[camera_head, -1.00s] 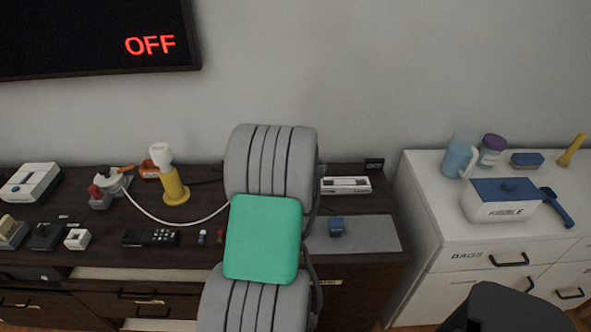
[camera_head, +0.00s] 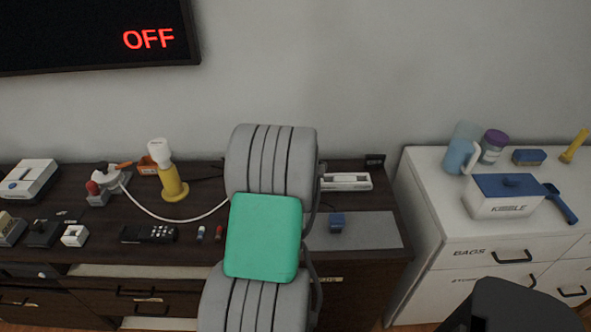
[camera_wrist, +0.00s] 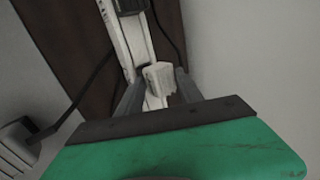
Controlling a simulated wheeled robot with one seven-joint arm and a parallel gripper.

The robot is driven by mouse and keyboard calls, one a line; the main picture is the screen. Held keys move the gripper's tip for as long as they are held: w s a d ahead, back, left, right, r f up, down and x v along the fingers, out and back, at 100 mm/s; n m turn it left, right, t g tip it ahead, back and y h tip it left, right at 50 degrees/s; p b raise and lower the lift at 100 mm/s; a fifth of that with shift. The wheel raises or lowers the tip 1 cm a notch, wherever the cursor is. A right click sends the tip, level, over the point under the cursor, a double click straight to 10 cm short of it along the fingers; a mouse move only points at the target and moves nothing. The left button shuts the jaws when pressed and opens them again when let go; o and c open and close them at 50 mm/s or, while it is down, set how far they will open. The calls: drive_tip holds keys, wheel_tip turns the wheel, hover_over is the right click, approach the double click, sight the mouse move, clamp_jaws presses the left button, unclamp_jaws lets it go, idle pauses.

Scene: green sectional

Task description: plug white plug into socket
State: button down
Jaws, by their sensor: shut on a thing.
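In the wrist view, my gripper (camera_wrist: 161,82) is shut on a white plug (camera_wrist: 158,73), with one grey finger on each side of it. The plug is over or against a long white power strip (camera_wrist: 112,32); I cannot tell whether it is in a socket. A black plug (camera_wrist: 129,5) sits on the strip at the top edge. In the head view, the strip (camera_head: 346,182) lies at the back right of the dark desk, partly hidden by my arm. My gripper and the white plug are hidden there.
A white cord (camera_head: 160,216) runs along the dark desk behind my arm. A grey adapter (camera_wrist: 15,150) with a black cord shows in the wrist view.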

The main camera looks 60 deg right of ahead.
drive_tip(key=shift+f+b, duration=0.3)
drive_tip(key=shift+f, duration=0.2)
drive_tip(key=c, duration=0.9)
unclamp_jaws()
drive_tip(key=shift+o, duration=1.1)
drive_tip(key=shift+f, duration=0.1)
drive_tip(key=shift+a, duration=0.1)
drive_tip(key=shift+s+a+f, duration=0.15)
drive_tip(key=shift+f, duration=0.05)
drive_tip(key=d+v, duration=0.1)
drive_tip(key=v, duration=0.7)
drive_tip(key=shift+r, duration=0.4)
drive_tip(key=shift+a, duration=0.1)
